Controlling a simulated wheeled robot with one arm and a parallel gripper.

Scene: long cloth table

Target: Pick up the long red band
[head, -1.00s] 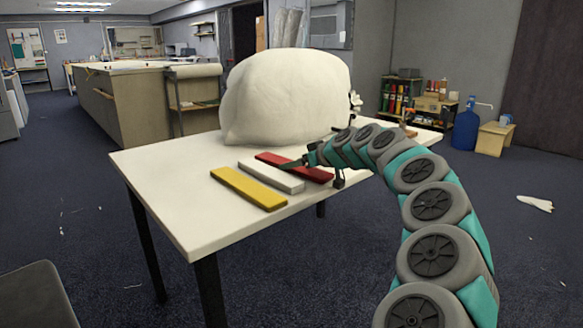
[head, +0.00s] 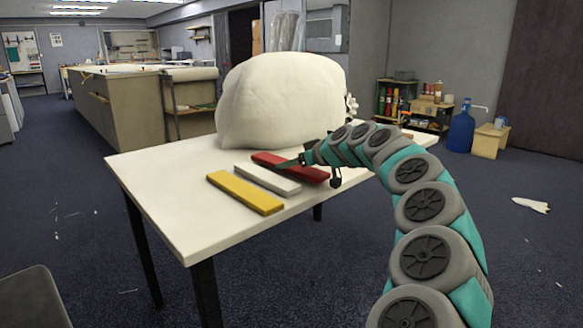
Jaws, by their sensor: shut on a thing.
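The long red band (head: 268,161) is a flat red bar on the white table, behind the white bar (head: 267,179) and the yellow bar (head: 244,192). My gripper (head: 302,163) reaches in from the right and is shut on the red band near its middle. One dark finger lies across the band's near side. Part of the band is hidden behind the gripper, and its right end shows beyond. I cannot tell for sure whether the band is clear of the tabletop.
A large white lumpy bundle (head: 280,100) stands on the table (head: 165,190) right behind the bars. The table's front left is bare. A grey chair back (head: 35,300) is at the lower left.

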